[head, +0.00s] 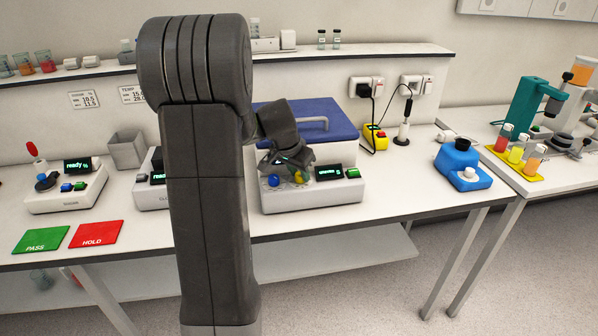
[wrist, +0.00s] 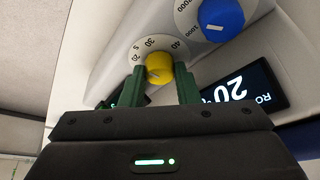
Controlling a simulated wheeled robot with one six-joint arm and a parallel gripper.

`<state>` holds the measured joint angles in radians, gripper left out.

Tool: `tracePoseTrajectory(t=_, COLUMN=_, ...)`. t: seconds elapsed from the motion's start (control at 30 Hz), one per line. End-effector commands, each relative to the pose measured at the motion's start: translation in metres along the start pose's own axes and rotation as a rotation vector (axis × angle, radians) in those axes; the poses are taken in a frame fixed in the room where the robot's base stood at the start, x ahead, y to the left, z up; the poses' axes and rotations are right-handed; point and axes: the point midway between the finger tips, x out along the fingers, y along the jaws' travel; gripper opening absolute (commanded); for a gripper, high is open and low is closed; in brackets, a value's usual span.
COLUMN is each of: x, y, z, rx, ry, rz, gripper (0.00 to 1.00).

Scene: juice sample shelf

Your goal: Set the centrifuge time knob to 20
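The centrifuge, a white box with a blue lid (head: 305,122), stands mid-table in the head view. Its front panel has a blue knob (head: 274,181), a yellow knob (head: 299,177) and a dark display (head: 329,173). In the wrist view the yellow knob (wrist: 159,66) sits on a dial with 20, 30 and 40 readable; the blue knob (wrist: 221,16) is at upper right. The display (wrist: 240,88) appears rotated, with a 20 on it. My gripper (wrist: 160,80) has its green fingers on either side of the yellow knob, which fills the gap. The knob's pointer direction is unclear.
Another device with a display (head: 66,187) and the green PASS (head: 41,240) and red HOLD (head: 97,234) mats are at left. A blue device (head: 461,166) is at right. A shelf runs behind. My arm hides part of a middle device.

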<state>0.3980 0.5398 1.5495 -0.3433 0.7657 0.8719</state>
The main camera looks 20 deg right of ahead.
Motion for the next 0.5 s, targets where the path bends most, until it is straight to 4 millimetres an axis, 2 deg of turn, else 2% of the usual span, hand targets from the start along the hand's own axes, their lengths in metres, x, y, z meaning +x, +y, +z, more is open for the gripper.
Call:
tracePoseTrajectory(t=0.27, x=-0.0004, y=0.0004, z=-0.0002, rx=-0.029, ry=0.0, rz=-0.013, gripper=0.06)
tracePoseTrajectory(t=0.5, x=-0.0008, y=0.0017, z=-0.0011, rx=-0.148, ry=0.001, rz=-0.062, gripper=0.06)
